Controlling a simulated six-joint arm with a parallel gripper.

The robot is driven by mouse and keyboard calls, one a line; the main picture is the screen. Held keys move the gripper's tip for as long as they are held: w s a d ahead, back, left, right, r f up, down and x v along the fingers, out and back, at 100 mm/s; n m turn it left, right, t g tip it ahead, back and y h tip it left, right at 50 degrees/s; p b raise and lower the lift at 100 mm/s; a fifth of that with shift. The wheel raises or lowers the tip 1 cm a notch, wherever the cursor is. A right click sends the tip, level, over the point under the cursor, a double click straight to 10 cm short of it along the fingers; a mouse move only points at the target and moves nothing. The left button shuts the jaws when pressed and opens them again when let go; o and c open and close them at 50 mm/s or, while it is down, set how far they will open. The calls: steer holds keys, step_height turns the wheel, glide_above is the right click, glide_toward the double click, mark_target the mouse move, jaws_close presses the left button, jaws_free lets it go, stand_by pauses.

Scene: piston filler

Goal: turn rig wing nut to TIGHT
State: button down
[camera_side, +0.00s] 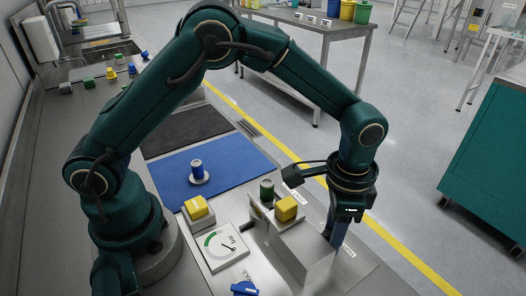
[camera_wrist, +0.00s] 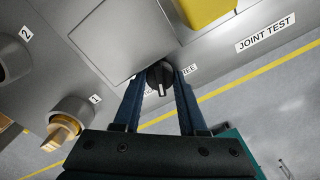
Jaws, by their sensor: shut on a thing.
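In the wrist view, the rig wing nut (camera_wrist: 160,80) is a dark knob with a pale bar, mounted on a grey metal face. My gripper (camera_wrist: 160,72) has its two blue fingers on either side of it and is shut on it. A label beside the nut is partly hidden by a finger; only the letters "REE" read clearly. In the side view, my gripper (camera_side: 330,230) points down at the right side of a metal box (camera_side: 303,252); the nut is hidden there.
Knob 1 (camera_wrist: 66,128) and knob 2 (camera_wrist: 10,60) are left in the wrist view, a "JOINT TEST" label (camera_wrist: 265,33) upper right.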

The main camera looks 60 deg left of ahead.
stand_by(0.3)
steer(key=c, duration=0.8)
jaws_free()
steer(key=shift+o, duration=0.2)
